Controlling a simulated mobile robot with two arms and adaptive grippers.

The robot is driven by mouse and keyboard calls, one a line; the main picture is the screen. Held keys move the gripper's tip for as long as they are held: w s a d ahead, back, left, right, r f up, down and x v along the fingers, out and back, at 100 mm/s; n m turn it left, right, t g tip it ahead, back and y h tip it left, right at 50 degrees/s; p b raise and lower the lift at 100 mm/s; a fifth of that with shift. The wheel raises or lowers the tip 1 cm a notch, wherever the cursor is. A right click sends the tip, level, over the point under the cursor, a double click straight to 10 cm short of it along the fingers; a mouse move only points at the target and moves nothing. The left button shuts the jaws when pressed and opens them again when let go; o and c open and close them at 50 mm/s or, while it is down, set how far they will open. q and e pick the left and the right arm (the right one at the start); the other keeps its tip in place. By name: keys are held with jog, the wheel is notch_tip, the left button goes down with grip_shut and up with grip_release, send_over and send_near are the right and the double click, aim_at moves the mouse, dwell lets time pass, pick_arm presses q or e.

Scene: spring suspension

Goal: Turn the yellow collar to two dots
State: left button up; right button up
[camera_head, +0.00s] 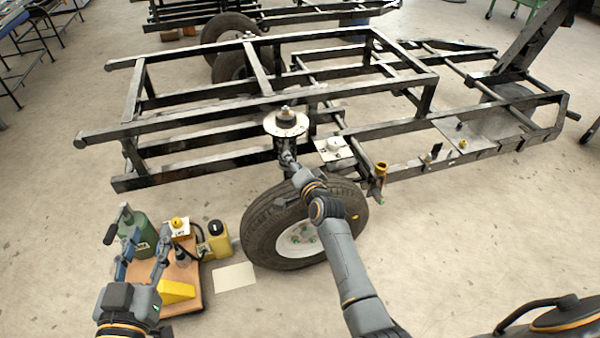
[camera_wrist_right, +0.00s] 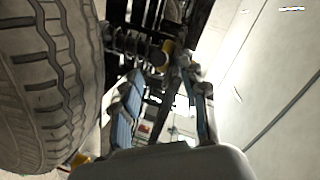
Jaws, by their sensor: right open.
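The yellow collar (camera_wrist_right: 168,46) shows small in the right wrist view, beside a dark spring-like part under the frame. Its dots are too small to read. In the head view I cannot make it out; my right arm and the wheel cover much of that area. My right gripper (camera_wrist_right: 164,75) is open, its fingers pointing towards the collar; whether they touch it I cannot tell. In the head view my right arm reaches over the tyre, its hand just below the round plate (camera_head: 286,123). My left gripper (camera_head: 143,250) is open above the wooden board (camera_head: 190,291) at lower left.
A tyre (camera_head: 262,229) stands beside the dark metal frame (camera_head: 180,112); it also fills the left of the wrist view (camera_wrist_right: 45,85). Floor right of the wheel is clear.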

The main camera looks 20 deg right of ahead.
jog(key=shift+v, duration=2.55)
